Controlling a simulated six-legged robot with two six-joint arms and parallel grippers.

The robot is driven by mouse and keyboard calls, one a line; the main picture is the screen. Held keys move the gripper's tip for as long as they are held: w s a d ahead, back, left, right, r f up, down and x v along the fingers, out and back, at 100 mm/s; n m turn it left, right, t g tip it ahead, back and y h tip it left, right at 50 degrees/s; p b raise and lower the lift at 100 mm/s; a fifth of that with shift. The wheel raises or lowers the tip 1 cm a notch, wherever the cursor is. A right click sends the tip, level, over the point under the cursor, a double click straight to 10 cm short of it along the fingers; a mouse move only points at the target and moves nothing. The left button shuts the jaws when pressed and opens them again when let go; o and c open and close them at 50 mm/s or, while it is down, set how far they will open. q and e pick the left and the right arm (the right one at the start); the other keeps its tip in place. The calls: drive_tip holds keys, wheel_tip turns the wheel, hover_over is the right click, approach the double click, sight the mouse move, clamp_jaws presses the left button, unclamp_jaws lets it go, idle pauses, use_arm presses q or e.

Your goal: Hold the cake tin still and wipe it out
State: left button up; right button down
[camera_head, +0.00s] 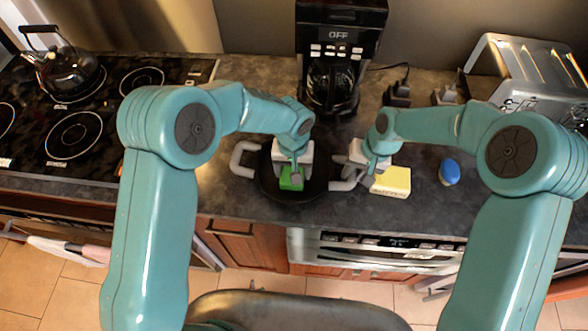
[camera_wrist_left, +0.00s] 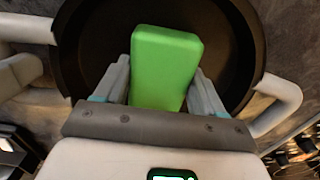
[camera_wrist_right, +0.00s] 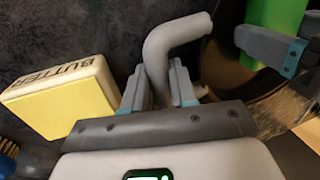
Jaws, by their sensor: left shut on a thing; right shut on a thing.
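The cake tin (camera_head: 270,187) is a round dark pan with two light grey loop handles, on the counter in the head view. My left gripper (camera_head: 291,177) is shut on a green sponge (camera_wrist_left: 165,68), which is inside the tin over its floor. Whether the sponge touches the floor I cannot tell. My right gripper (camera_wrist_right: 160,88) is shut on the tin's right handle (camera_wrist_right: 172,42). The left handle (camera_head: 243,160) is free. The sponge also shows at the edge of the right wrist view (camera_wrist_right: 276,14). The gripper partly hides the sponge in the head view.
A yellow butter box (camera_head: 391,181) lies just right of my right gripper. A blue brush (camera_head: 449,172) is farther right. A coffee maker (camera_head: 338,60) stands behind the tin, a toaster (camera_head: 520,75) back right. The stove with a kettle (camera_head: 68,75) is at left.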

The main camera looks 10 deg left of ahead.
use_arm(q)
drive_tip(key=shift+a+f, duration=0.1)
drive_tip(key=shift+a, duration=1.1)
use_arm(e)
drive_tip(key=shift+s+f, duration=0.15)
use_arm(q)
drive_tip(key=shift+d, duration=1.2)
drive_tip(key=shift+s+d, duration=0.15)
drive_tip(key=shift+d, duration=0.95)
